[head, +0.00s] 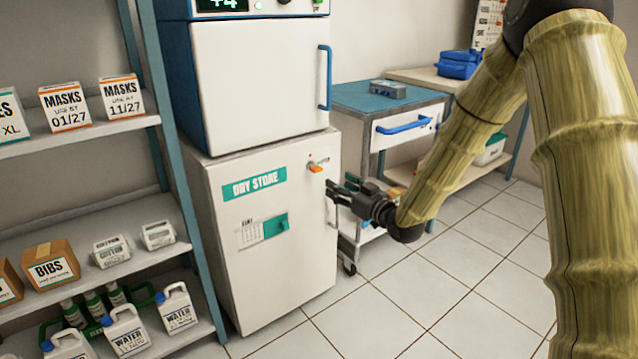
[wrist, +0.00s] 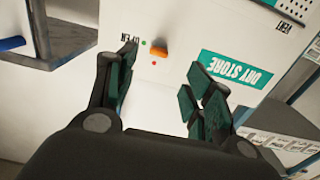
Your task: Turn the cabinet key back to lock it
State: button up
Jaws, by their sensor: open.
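The cabinet (head: 265,290) is a white box with a green DRY STORE label on its door. The key (head: 315,168) is a small orange grip at the door's upper right, lying roughly sideways. It also shows in the wrist view (wrist: 159,52), with a red dot below it, a green dot to its left and an OPEN mark nearby. My gripper (head: 341,188) is open and empty, right of and a little below the key in the head view. In the wrist view the key is beyond the gap between the spread fingers (wrist: 164,78), apart from both.
A blue-framed unit (head: 260,80) stands on the cabinet. A shelf rack (head: 185,210) with boxes and bottles is close on the left. A blue-topped trolley (head: 375,97) with a drawer stands behind my arm. The tiled floor (head: 400,310) in front is clear.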

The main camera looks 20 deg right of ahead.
aim_at(319, 171)
jog(key=shift+r+b+x, duration=0.1)
jog(key=shift+b+x, duration=0.85)
jog(key=shift+x, duration=1.75)
jog(key=shift+r+b+x, duration=0.15)
jog(key=shift+b+x, duration=0.75)
jog(key=shift+x, duration=1.85)
jog(key=shift+d, duration=0.1)
jog(key=c, duration=1)
